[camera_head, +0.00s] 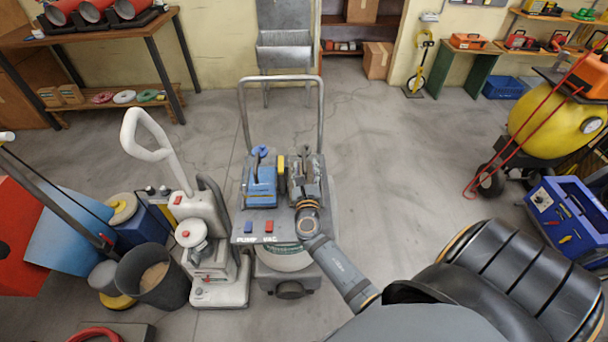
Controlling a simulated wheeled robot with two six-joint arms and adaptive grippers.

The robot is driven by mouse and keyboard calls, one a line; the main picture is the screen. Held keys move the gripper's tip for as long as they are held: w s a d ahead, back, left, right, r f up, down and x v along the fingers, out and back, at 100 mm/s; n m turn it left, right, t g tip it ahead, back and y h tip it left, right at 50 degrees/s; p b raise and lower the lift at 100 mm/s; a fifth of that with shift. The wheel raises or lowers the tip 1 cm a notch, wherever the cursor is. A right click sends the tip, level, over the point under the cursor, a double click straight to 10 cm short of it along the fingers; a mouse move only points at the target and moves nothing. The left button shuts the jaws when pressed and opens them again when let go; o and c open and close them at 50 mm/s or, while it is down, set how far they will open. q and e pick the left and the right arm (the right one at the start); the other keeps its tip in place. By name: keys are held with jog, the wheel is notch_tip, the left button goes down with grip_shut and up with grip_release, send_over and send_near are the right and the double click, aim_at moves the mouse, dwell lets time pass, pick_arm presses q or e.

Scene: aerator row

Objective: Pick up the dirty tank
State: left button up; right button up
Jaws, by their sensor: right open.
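A grey wheeled machine (283,240) stands in the middle of the floor, with a tall loop handle behind it and a front panel lettered PUMP and VAC. A blue tank (262,190) with a handle on top sits on the left of its deck. My right gripper (304,174) is over the right of the deck, beside the blue tank. It is open. A dark grey shape around and under the gripper may be the dirty tank, but the gripper hides much of it and I cannot tell whether they touch. My left gripper is not in view.
A white upright cleaner (208,245) stands close to the machine's left, near a dark bucket (154,277). A yellow drum machine (548,115) and a blue toolbox (562,218) are at the right. The floor (400,150) between them and the grey machine is clear.

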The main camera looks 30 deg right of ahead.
aim_at(303, 152)
jog(key=shift+w+d+r, duration=0.15)
jog(key=shift+w+r, duration=0.2)
jog(key=shift+w, duration=0.15)
jog(key=x, duration=0.2)
jog(key=p+x, duration=0.1)
jog(key=x, duration=0.1)
jog(key=shift+f, duration=0.3)
jog(key=shift+s, duration=0.1)
jog(key=shift+c, duration=0.4)
jog(key=shift+r, duration=0.1)
jog(key=shift+c, duration=1.2)
grip_shut()
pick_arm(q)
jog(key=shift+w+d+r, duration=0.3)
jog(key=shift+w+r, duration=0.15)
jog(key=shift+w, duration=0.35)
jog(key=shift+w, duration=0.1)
pick_arm(e)
jog(key=shift+r, duration=0.1)
